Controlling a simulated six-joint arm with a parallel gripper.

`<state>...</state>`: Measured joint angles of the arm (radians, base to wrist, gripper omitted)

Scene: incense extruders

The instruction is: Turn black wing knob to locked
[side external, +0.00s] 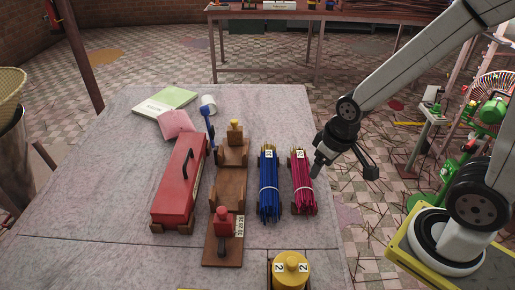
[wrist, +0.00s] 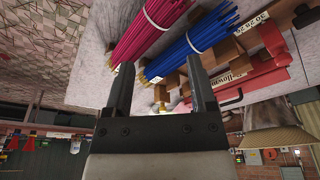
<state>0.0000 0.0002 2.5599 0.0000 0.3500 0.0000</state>
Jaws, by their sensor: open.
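I cannot pick out a black wing knob for certain in either view. A wooden stand (side external: 229,190) in the middle of the table carries a red block (side external: 222,216) with a small dark part (side external: 221,243) at its near end. A long red box (side external: 179,185) with a black bar handle (side external: 188,158) lies left of it. My gripper (side external: 317,170) hangs at the table's right edge, right of the pink stick bundle. In the wrist view my gripper (wrist: 160,68) is open with nothing between its fingers, apart from the red parts at right.
A blue stick bundle (side external: 269,184) and a pink stick bundle (side external: 302,181) lie between my gripper and the wooden stand. A yellow lidded pot (side external: 290,270) stands at the near edge. A white-and-blue tool (side external: 208,112) and papers (side external: 165,101) lie at the far left.

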